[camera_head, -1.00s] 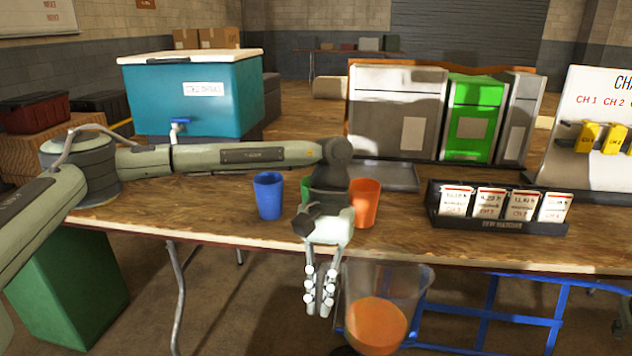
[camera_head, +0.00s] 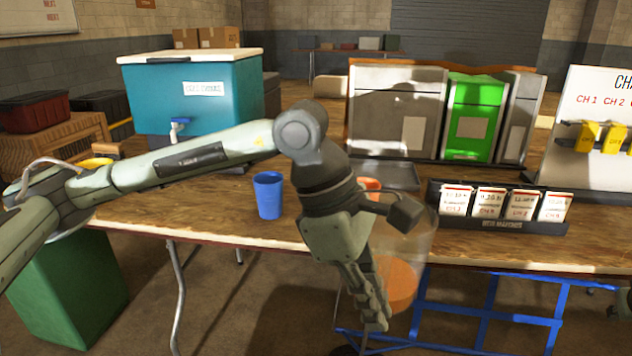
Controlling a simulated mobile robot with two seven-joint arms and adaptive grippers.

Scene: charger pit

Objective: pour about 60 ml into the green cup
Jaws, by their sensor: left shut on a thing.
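My left gripper (camera_head: 372,308) points downward in front of the table edge. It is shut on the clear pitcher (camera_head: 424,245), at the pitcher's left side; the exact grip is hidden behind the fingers. The pitcher holds orange liquid (camera_head: 400,284) and hangs in front of the table, its rim overlapping the edge in the view. The green cup is hidden behind my left arm and wrist. An orange cup (camera_head: 369,184) shows only in part behind the wrist. A blue cup (camera_head: 268,195) stands upright on the table to the left. My right gripper is out of view.
A teal cooler (camera_head: 195,95) with a blue tap stands at the table's back left. The wooden table (camera_head: 225,215) is bare around the blue cup.

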